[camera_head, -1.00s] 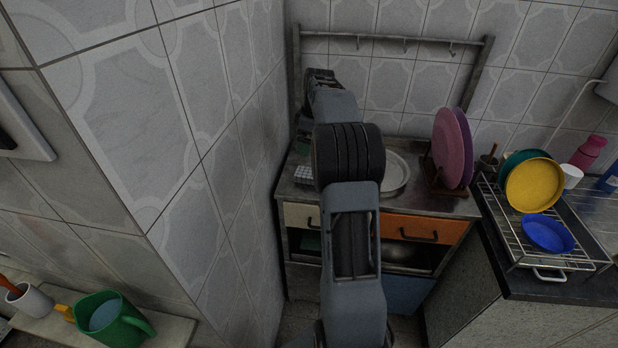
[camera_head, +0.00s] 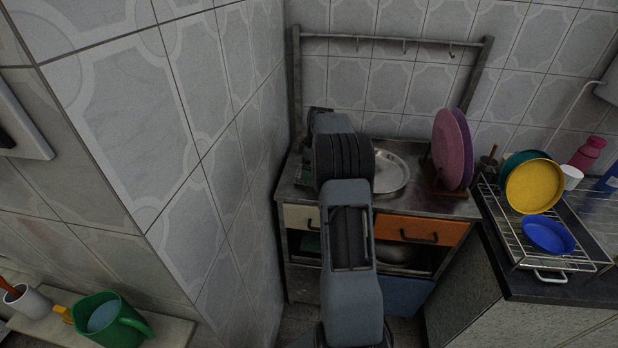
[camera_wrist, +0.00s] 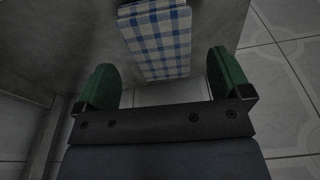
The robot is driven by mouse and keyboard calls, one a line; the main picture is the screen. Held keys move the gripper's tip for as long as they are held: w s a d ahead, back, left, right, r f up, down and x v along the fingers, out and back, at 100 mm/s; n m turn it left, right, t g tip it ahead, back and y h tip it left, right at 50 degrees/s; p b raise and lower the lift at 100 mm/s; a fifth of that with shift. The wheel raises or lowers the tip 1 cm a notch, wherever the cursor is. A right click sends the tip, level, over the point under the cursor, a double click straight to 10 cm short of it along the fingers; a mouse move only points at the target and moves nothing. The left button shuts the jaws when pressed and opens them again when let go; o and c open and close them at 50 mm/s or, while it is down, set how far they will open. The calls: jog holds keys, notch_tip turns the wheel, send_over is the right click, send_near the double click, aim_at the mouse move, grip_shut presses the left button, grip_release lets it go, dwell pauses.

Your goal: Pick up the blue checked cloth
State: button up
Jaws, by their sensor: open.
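The blue checked cloth (camera_wrist: 160,42), blue and white, shows at the top middle of the wrist view, with a fold along its upper edge. My gripper (camera_wrist: 162,62) is open, with one green finger on either side of the cloth's lower part in the picture. Gaps show between the cloth and both fingers. I cannot tell how far the fingertips are from it in depth. In the head view my arm reaches over the left part of the steel-topped cabinet (camera_head: 441,205) and hides most of the gripper; I cannot make out the cloth there.
A round metal plate (camera_head: 392,172) lies right of my arm. Pink and purple plates (camera_head: 449,150) stand in a rack beyond it. The tiled wall (camera_head: 232,190) is close on the left. A wire dish rack (camera_head: 512,225) with bowls stands at right.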

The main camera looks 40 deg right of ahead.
jog(key=shift+w+a+f, duration=0.1)
jog(key=shift+a+f, duration=0.05)
jog(key=shift+f, duration=0.8)
jog(key=shift+w+a+f, duration=0.1)
jog(key=shift+f, duration=0.8)
jog(key=c, duration=1)
jog(key=shift+r, duration=0.1)
jog(key=shift+r, duration=0.5)
jog(key=s+a+r+b, duration=0.1)
jog(key=s+a+r, duration=0.1)
jog(key=s+r, duration=0.4)
jog(key=s+a+r+b, duration=0.1)
jog(key=s+a+r, duration=0.2)
jog(key=s+r, duration=0.2)
jog(key=shift+s+a+r, duration=0.25)
jog(key=shift+s+r, duration=0.15)
jog(key=shift+s, duration=0.55)
